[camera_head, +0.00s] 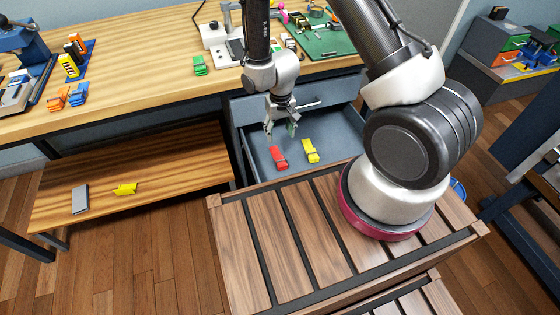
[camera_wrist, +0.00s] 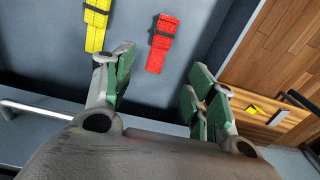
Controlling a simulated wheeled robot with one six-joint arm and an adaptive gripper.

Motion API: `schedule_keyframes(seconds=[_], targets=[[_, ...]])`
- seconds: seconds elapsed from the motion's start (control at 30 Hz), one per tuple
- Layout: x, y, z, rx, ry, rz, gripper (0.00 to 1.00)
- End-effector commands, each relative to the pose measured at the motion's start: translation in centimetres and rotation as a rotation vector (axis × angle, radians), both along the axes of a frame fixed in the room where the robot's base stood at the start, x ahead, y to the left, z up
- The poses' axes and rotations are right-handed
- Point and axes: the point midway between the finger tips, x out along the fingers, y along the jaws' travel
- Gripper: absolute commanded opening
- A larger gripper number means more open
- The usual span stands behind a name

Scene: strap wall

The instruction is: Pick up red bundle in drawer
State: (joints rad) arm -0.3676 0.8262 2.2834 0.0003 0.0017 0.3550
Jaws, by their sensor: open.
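The red bundle (camera_head: 279,158) lies on the floor of the open blue-grey drawer (camera_head: 345,136). A dark band crosses it. In the wrist view the red bundle (camera_wrist: 162,42) shows ahead of the fingers, a little above the gap between them. My gripper (camera_head: 281,130) is open and empty, held above the drawer just behind the red bundle. In the wrist view my gripper (camera_wrist: 158,85) shows its green-padded fingers spread apart, not touching the bundle.
A yellow bundle (camera_head: 311,151) lies in the drawer right of the red one. The drawer handle (camera_head: 312,103), workbench top (camera_head: 140,85) and wooden slatted surface (camera_head: 270,235) surround the drawer. A lower shelf (camera_head: 150,170) holds a yellow bundle and a grey item.

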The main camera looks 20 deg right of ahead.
Motion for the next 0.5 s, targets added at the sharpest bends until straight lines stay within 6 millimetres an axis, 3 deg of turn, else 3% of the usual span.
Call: schedule_keyframes(seconds=[0.03, 0.1, 0.5], targets=[[-0.8, 0.2, -1.9, -0.006, 0.015, 0.003, 0.56], [-1.3, 0.4, -3.6, -0.008, 0.022, 0.003, 0.56], [-1.9, 0.4, -8.9, -0.011, 0.030, 0.001, 0.56]])
